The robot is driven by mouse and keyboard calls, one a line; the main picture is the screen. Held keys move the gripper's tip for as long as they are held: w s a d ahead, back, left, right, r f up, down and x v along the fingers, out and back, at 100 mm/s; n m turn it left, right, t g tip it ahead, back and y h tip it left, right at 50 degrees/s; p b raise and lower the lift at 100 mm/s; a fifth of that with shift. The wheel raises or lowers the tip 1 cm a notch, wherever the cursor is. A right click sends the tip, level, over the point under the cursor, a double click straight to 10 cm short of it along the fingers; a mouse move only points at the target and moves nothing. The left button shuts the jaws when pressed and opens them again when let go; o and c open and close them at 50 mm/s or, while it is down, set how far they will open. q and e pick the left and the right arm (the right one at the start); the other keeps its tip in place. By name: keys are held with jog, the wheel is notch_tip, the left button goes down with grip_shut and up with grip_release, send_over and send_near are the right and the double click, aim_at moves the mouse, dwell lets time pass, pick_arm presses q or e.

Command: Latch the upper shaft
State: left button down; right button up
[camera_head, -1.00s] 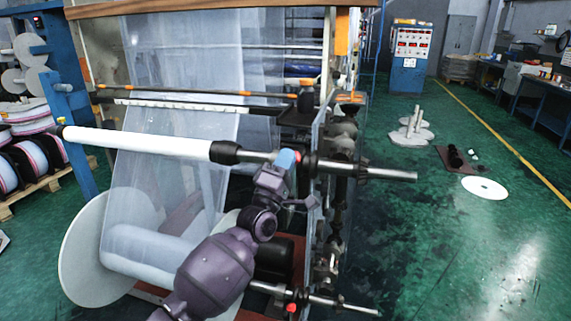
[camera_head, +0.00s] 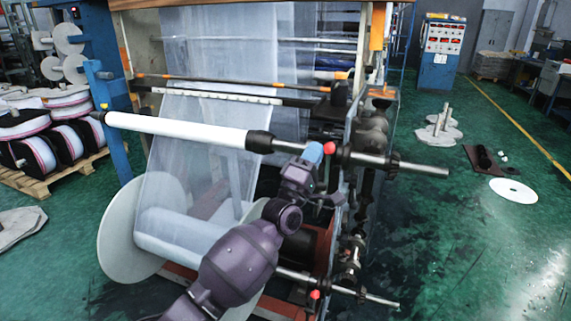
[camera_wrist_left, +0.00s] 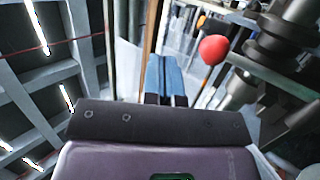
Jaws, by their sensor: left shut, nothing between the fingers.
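The upper shaft (camera_head: 420,168) lies across the front of the machine, with a white core (camera_head: 180,130) on its left part and a bare steel end sticking out right. A red ball knob (camera_head: 329,148) stands by the shaft at the right side frame. My left gripper (camera_head: 314,152), with blue fingertips, is shut and empty just left of the knob. The left wrist view shows the shut blue fingers (camera_wrist_left: 166,80) with the red knob (camera_wrist_left: 213,49) to their right, seemingly apart. The latch around the shaft is partly hidden by my gripper. My right gripper is out of view.
A lower shaft (camera_head: 380,298) with its own red knob (camera_head: 315,294) is below.

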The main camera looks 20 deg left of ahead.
pick_arm(q)
jog(key=s+a+r, duration=0.2)
jog(key=s, duration=0.7)
jog(key=shift+s, duration=0.15)
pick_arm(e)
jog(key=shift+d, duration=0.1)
pick_arm(q)
jog(key=shift+f, duration=0.1)
